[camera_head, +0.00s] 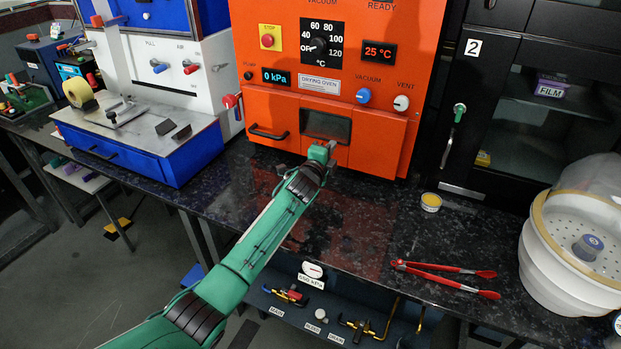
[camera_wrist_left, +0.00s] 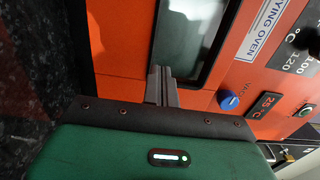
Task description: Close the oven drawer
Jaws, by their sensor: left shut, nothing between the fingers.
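The orange drying oven (camera_head: 350,70) stands at the back of the dark counter. Its lower front (camera_head: 385,145) has a black bar handle (camera_head: 268,133) at the left and a dark window (camera_head: 326,126) in the middle. I cannot tell how far this front stands out from the oven body. My left gripper (camera_head: 322,152) is shut and empty, right in front of the lower front just below the window. In the left wrist view its fingers (camera_wrist_left: 161,86) point at the window's edge (camera_wrist_left: 187,40); contact is unclear. My right gripper is not in view.
A blue drawer unit (camera_head: 130,150) stands left of the oven. Red tongs (camera_head: 445,275), a small yellow-topped tin (camera_head: 431,202) and a white domed vessel (camera_head: 575,240) stand to the right. A black cabinet (camera_head: 500,120) is at the back right.

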